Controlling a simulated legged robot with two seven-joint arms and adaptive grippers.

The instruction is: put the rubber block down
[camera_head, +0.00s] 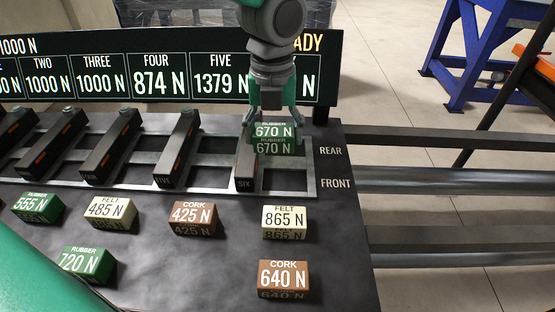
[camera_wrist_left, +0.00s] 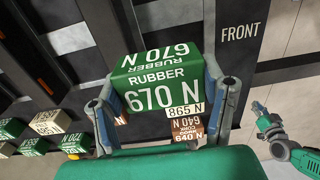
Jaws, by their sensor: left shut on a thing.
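The green rubber block (camera_head: 272,131), marked 670 N, is between the fingers of my left gripper (camera_head: 271,115), which is shut on it. In the head view it is just right of the dark bar marked SIX (camera_head: 246,172), level with the REAR label. In the left wrist view the block (camera_wrist_left: 162,88) fills the middle, with the fingers of my left gripper (camera_wrist_left: 160,112) on both sides. I cannot tell whether its underside touches the rack (camera_head: 309,172) or hangs just above it.
A felt block (camera_head: 284,220) and a cork block (camera_head: 283,278) stand in front of the rack. Another cork block (camera_head: 193,217), a felt block (camera_head: 110,211) and green rubber blocks (camera_head: 38,207) are further left. A board with readings (camera_head: 100,65) stands behind. Bare dark tabletop lies between the blocks.

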